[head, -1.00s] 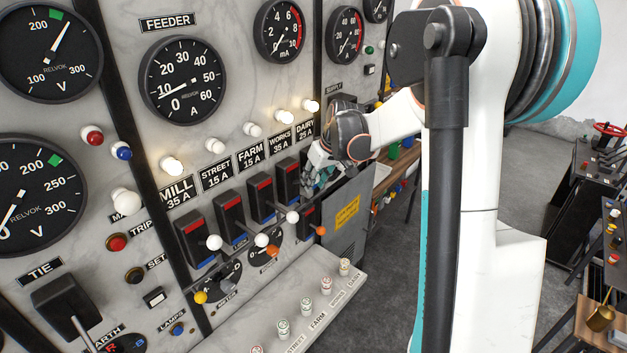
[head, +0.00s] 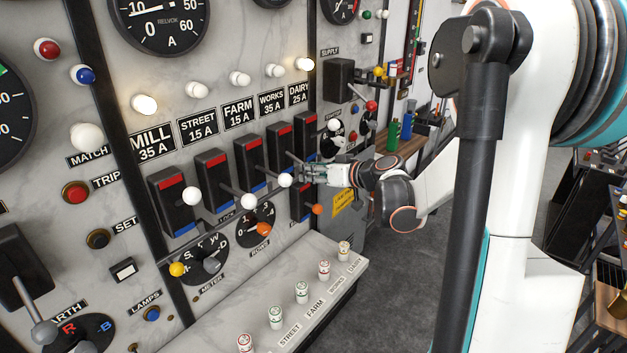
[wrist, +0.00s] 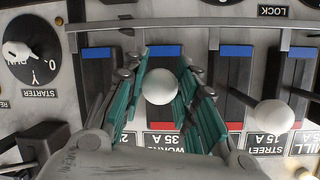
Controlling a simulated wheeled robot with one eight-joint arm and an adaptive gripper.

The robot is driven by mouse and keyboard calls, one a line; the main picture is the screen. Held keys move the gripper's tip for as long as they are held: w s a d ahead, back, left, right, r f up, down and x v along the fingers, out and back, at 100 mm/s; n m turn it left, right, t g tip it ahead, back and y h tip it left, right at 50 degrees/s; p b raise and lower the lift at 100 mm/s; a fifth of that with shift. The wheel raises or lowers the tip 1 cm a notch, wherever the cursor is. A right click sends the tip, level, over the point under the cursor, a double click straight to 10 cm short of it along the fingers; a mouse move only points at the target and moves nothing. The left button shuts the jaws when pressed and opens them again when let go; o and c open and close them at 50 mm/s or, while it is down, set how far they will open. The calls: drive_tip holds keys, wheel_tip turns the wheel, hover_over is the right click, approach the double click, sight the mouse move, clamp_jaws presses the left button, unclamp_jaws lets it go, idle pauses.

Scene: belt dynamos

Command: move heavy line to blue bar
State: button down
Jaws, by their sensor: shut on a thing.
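The WORKS 35 A switch (head: 278,150) is a black block with a red upper end and a blue lower end. Its white ball knob (wrist: 160,87) sits between the green-padded fingers of my gripper (wrist: 160,92), which is shut on it. In the head view my gripper (head: 309,172) covers this knob. The lever sticks out from the switch; its exact angle is hard to tell. The blue end (wrist: 164,50) of the WORKS switch shows in the wrist view. The WORKS lamp (head: 274,70) looks unlit. The MILL 35 A switch (head: 172,200) stands at the left of the row.
The STREET knob (head: 248,201) and FARM knob (head: 285,180) stick out to the left of my gripper. An orange knob (head: 318,209) lies just below. A grey bar (wrist: 190,22) crosses near the blue ends. A ledge with labelled plugs (head: 302,291) juts out underneath.

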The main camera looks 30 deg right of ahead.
wheel_tip(320, 180, down, 2)
drive_tip(key=shift+w+a+b, duration=0.1)
drive_tip(key=shift+w+b, duration=0.05)
drive_tip(key=shift+b, duration=0.6)
drive_tip(key=shift+w+a+f+b, duration=0.2)
drive_tip(key=shift+w+f+b, duration=0.4)
drive_tip(key=shift+f+b, duration=0.35)
drive_tip(key=c, duration=1.2)
unclamp_jaws()
drive_tip(key=shift+d, duration=0.1)
drive_tip(key=v, duration=1.2)
drive_tip(key=shift+w, duration=0.1)
